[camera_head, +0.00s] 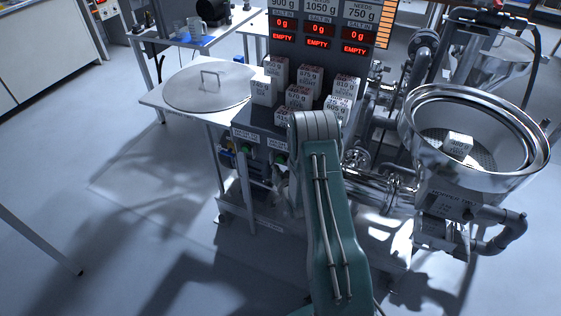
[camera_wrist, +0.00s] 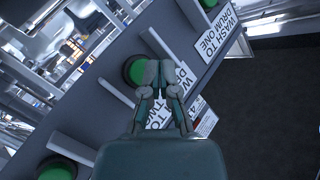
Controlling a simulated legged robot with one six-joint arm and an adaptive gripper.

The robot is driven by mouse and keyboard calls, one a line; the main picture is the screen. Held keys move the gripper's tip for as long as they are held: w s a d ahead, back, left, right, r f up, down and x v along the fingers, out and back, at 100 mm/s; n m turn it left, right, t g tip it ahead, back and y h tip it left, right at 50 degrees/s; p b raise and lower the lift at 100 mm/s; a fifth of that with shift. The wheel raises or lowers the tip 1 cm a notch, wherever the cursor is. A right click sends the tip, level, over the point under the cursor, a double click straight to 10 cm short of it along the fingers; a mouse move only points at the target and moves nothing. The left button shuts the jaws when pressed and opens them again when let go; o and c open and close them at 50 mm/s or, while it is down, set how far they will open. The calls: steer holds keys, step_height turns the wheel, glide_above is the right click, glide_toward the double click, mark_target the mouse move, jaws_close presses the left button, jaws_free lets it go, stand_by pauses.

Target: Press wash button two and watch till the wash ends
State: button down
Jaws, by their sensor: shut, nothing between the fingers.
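In the wrist view a green button (camera_wrist: 134,71) sits on a grey panel at the middle, between raised bars. The label beside it (camera_wrist: 160,117) is partly covered by my fingers; it appears to read wash to drum two. My gripper (camera_wrist: 161,70) is shut and empty, its fingertips overlapping the right edge of this button. I cannot tell whether they touch it. Another label (camera_wrist: 215,38) reads wash to drum one, with a green button (camera_wrist: 208,3) near the top edge. In the head view my arm hides my gripper; two green buttons (camera_head: 281,158) (camera_head: 247,148) show left of it.
A display board (camera_head: 315,32) reads 0 g and EMPTY in several columns. White marked blocks (camera_head: 298,97) stand below it. A round lid (camera_head: 210,92) lies on the left table. Another green button (camera_wrist: 57,169) is lower left.

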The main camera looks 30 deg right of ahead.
steer(key=shift+w+d, duration=0.2)
steer(key=shift+d, duration=0.1)
steer(key=shift+w, duration=0.15)
steer(key=shift+a, duration=0.1)
steer(key=shift+d, duration=0.2)
stand_by(0.9)
steer(key=shift+w+d+r, duration=0.1)
steer(key=shift+w+d, duration=0.1)
steer(key=shift+w+d, duration=0.25)
steer(key=shift+d, duration=0.05)
stand_by(0.8)
steer(key=shift+s+a, duration=0.5)
steer(key=shift+a, duration=0.1)
